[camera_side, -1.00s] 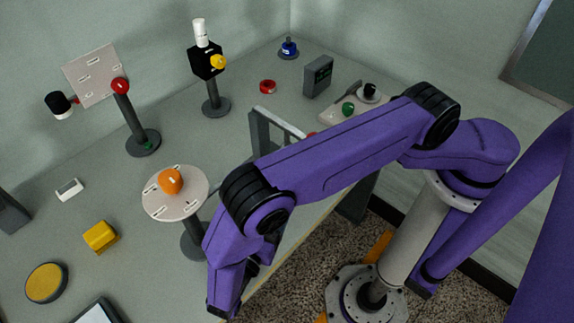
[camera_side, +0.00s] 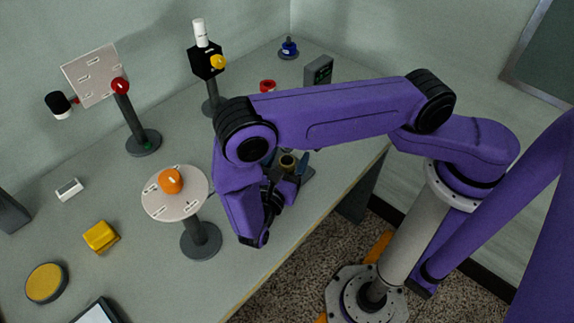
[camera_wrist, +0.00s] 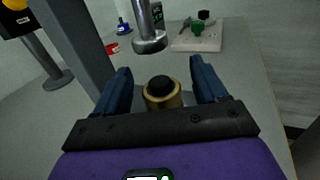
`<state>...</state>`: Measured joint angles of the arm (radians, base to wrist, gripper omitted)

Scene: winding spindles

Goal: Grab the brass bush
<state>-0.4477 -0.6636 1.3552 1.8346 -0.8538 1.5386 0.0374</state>
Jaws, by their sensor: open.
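The brass bush (camera_wrist: 163,97) is a short gold ring with a dark centre. In the wrist view it sits between the two blue fingers of my gripper (camera_wrist: 163,80), with a gap on each side. My gripper is open around it and not closed on it. What the bush rests on is mostly hidden.
A round pedestal with an orange knob (camera_side: 171,180) stands left of my gripper. A pale board (camera_wrist: 200,37) lies farther back.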

